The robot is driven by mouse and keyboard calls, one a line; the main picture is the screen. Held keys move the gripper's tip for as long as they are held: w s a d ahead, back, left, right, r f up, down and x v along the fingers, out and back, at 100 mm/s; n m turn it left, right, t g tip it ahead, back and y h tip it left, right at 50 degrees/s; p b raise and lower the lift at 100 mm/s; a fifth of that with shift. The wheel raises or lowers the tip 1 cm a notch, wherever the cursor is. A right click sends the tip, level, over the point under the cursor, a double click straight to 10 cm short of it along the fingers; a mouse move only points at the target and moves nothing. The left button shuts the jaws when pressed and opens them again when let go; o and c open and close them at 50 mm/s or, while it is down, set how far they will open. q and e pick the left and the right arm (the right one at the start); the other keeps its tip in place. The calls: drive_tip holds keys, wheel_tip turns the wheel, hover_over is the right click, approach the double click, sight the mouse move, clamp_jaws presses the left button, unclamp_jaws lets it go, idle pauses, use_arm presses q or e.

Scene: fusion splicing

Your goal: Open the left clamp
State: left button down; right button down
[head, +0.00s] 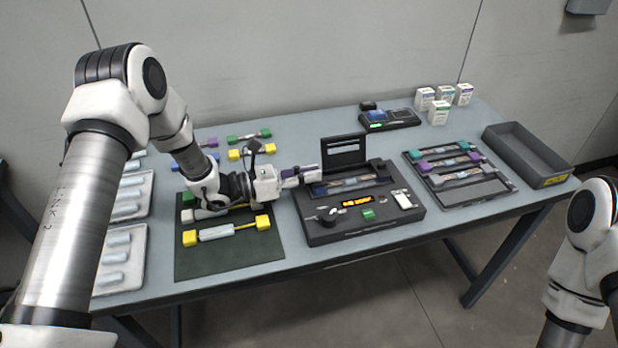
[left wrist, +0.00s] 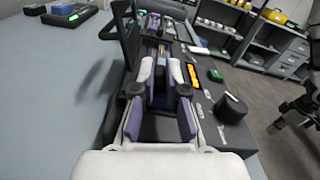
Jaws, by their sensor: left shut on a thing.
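The black fusion splicer (head: 322,231) stands on the table with its rear lid (head: 343,150) raised. A fibre holder lies across its bed, between a dark left clamp (head: 319,189) and a right clamp. My left gripper (head: 312,174) reaches in from the left at the splicer's left end, by the left clamp. In the left wrist view, the white-tipped fingers of the gripper (left wrist: 161,72) are closed about a narrow dark part, which looks like the left clamp. The fingers hide much of it, so its lift is hard to tell. My right arm shows at the right edge; its gripper does not.
A dark mat (head: 230,260) with yellow-ended and other holders lies left of the splicer. A rack (head: 487,193) with several holders and an empty grey bin (head: 527,152) stand right. A small black device (head: 390,118) and white boxes (head: 439,113) are behind.

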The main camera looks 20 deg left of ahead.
use_arm(q)
drive_tip(key=n, duration=0.2)
drive_tip(key=n+b, duration=0.1)
drive_tip(key=shift+w+a+r+n, duration=0.25)
drive_tip(key=shift+w+r+n, duration=0.05)
drive_tip(key=shift+w+r, duration=0.1)
drive_tip(key=n, duration=0.1)
drive_tip(key=w+n, duration=0.1)
drive_tip(key=n, duration=0.1)
drive_tip(key=a+n, duration=0.1)
drive_tip(key=shift+w+r, duration=0.15)
drive_tip(key=shift+r, duration=0.25)
drive_tip(key=n, duration=0.2)
drive_tip(key=w+n, duration=0.1)
drive_tip(key=n, duration=0.1)
drive_tip(key=shift+a+b, duration=0.3)
drive_tip(key=shift+w+a+f+n, duration=0.1)
drive_tip(key=shift+w+a+n, duration=0.1)
drive_tip(key=shift+n, duration=0.55)
drive_tip(key=shift+w+a+f+n, duration=0.1)
drive_tip(key=shift+w+n, duration=0.15)
drive_tip(key=shift+n, duration=0.55)
drive_tip(key=shift+w+a+n, duration=0.15)
drive_tip(key=shift+w+n, duration=0.05)
drive_tip(key=shift+n, duration=0.55)
drive_tip(key=c, duration=1.2)
unclamp_jaws()
